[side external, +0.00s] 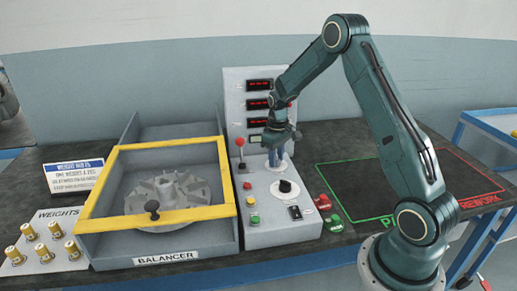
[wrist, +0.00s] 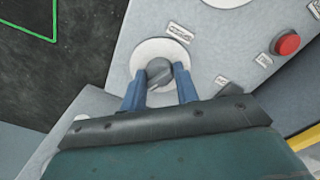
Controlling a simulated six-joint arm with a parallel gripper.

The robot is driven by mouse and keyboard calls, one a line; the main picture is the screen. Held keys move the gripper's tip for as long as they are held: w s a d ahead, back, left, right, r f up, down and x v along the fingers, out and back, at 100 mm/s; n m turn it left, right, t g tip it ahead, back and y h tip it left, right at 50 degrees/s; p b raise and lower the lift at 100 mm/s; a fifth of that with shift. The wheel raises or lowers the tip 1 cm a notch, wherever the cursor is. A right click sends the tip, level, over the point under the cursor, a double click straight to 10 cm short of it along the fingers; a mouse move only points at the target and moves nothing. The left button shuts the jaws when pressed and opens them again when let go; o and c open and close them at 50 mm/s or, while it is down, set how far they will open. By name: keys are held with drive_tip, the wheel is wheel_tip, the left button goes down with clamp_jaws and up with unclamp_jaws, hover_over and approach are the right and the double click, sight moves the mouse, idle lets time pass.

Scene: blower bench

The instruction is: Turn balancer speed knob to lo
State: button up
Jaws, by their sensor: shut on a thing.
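A grey round knob (wrist: 159,72) on a white disc sits between the blue fingertips of my gripper (wrist: 160,84) in the wrist view. The fingers are shut on its two sides. The small labels around it are too blurred to read, so I cannot tell its setting. In the side view my gripper (side external: 277,158) points down at the back part of the sloped control panel (side external: 262,228), and it hides most of this knob. A second, black knob (side external: 286,187) on a white disc sits in front of it, apart from the gripper.
A red-tipped lever (side external: 240,148) stands left of my gripper. A red button (side external: 247,186) also shows in the wrist view (wrist: 287,44). The display tower (side external: 250,95) rises behind. The yellow-framed balancer (side external: 160,200) is at left; the green-outlined mat (side external: 370,185) at right is clear.

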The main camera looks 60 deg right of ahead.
drive_tip(key=shift+n, duration=0.5)
drive_tip(key=n, duration=0.4)
drive_tip(key=shift+n, duration=0.3)
drive_tip(key=n, duration=0.4)
drive_tip(key=shift+n, duration=0.3)
drive_tip(key=o, duration=0.9)
drive_tip(key=shift+o, duration=0.2)
drive_tip(key=shift+r, duration=0.1)
wheel_tip(320, 180, up, 14)
